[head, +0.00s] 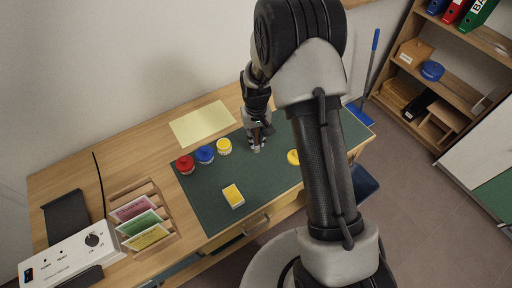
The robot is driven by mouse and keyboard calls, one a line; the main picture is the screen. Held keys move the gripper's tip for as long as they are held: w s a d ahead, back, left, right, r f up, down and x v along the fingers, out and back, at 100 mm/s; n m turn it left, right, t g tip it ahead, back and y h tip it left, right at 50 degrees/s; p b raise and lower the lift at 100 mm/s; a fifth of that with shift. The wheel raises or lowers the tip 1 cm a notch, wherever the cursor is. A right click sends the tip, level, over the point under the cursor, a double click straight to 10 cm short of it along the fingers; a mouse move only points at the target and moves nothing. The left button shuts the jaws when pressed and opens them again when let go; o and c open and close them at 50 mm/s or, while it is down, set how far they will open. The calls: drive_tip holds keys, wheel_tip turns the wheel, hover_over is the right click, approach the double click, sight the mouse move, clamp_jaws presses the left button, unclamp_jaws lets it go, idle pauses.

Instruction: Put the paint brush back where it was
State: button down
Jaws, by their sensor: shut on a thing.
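My gripper (257,143) is low over the back part of the dark green mat (215,203) on the desk. It is shut on a small pale grey thing (256,150), mostly hidden by the fingers. I cannot tell from this view whether that is the paint brush. No paint brush shows clearly elsewhere. Red (185,164), blue (205,154) and yellow (224,146) paint pots stand in a row on the mat's back left, left of my gripper.
A yellow and white block (233,196) lies at the mat's front. A pale yellow sheet (202,123) lies behind the pots. A wooden rack with coloured cards (142,221) and a white control box (68,256) are at left. The mat's middle is clear. My arm hides its right part.

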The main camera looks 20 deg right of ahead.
sight(256, 146)
drive_tip(key=shift+f+b, duration=0.55)
drive_tip(key=shift+f, duration=1.65)
drive_tip(key=shift+f, duration=0.2)
drive_tip(key=c, duration=1.5)
unclamp_jaws()
drive_tip(key=shift+c, duration=0.2)
drive_tip(key=shift+r, duration=0.1)
